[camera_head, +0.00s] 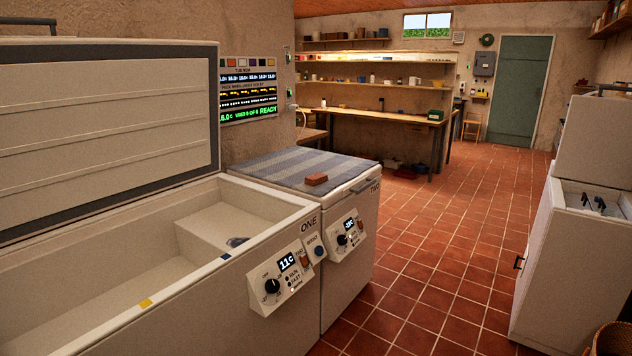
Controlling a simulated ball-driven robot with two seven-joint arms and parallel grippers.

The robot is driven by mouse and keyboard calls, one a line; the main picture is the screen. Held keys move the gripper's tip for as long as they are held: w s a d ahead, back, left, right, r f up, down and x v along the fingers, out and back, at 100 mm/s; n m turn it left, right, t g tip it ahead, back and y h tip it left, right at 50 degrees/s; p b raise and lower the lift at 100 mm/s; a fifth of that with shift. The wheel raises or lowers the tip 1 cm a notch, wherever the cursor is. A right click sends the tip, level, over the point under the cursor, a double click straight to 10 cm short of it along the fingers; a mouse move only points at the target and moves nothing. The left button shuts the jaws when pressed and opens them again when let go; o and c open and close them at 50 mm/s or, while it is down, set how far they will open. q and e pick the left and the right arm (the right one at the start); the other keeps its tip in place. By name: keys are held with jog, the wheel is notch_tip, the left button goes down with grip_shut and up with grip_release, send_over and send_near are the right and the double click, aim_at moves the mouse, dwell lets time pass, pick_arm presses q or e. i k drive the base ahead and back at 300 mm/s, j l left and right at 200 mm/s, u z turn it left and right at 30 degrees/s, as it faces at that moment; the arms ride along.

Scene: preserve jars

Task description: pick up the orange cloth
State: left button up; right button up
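I see no thing that is plainly an orange cloth. A small orange-brown block (316,179) lies on a blue-grey striped cover (275,168) over the shut lid of the chest freezer marked TWO (345,285). I cannot tell whether this block is a folded cloth or a brick. Neither of my grippers shows in the head view.
Chest freezer ONE (200,315) stands open at left, with a small dark thing (237,241) on its inner step. A white cabinet (560,265) and a wicker basket (612,340) are at right. Tiled floor (440,250) between is clear. A workbench (385,118) stands behind.

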aim_at(313, 180)
jog(key=i+l+u, duration=0.35)
jog(key=i, duration=0.25)
jog(key=i+l+u, duration=0.35)
jog(key=i, duration=0.25)
jog(key=i+l+u, duration=0.35)
jog(key=i+l, duration=0.15)
jog(key=l, duration=0.2)
